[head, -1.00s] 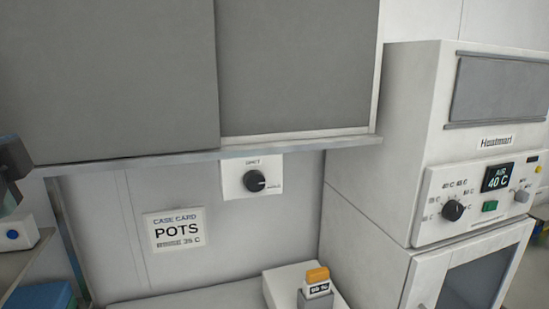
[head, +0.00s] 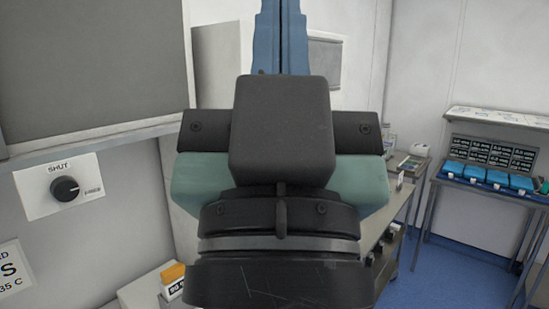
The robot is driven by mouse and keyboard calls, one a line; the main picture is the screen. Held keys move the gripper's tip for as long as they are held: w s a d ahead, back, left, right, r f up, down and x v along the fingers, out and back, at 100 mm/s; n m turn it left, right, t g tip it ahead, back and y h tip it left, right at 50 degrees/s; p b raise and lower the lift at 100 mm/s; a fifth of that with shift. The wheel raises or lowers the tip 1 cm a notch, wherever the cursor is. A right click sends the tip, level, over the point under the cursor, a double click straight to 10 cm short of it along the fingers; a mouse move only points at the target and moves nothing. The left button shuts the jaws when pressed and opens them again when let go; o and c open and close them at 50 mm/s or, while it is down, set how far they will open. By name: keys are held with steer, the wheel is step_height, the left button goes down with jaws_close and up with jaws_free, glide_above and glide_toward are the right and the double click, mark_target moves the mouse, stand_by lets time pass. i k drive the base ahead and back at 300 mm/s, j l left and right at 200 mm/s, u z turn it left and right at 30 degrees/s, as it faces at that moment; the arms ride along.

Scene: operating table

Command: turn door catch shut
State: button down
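The door catch is a round black knob (head: 65,189) on a white plate (head: 35,206) at the left of the head view, under the grey-doored cabinet. The plate reads SHUT above the knob and what looks like FREE to its right. The knob's light mark appears to face right, towards that second word. My gripper (head: 280,12) is raised in the middle of the view, well to the right of the knob and not touching it. Its two blue fingers lie together with only a thin seam, and I see nothing between them. The top edge cuts off their tips.
The grey cabinet door (head: 95,65) and its ledge overhang the knob. A white box with an orange-topped block (head: 172,275) sits below right of the knob. My gripper hides much of the middle. A table with blue bins (head: 490,178) stands far right; blue floor is clear.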

mark_target(64, 188)
steer(key=u, duration=0.65)
steer(key=k+l+u, duration=0.1)
steer(key=l+u, duration=0.25)
steer(key=k+l+u, duration=0.1)
steer(key=l+u, duration=0.25)
steer(key=k+l+u, duration=0.2)
steer(key=l+u, duration=0.2)
steer(key=l, duration=0.4)
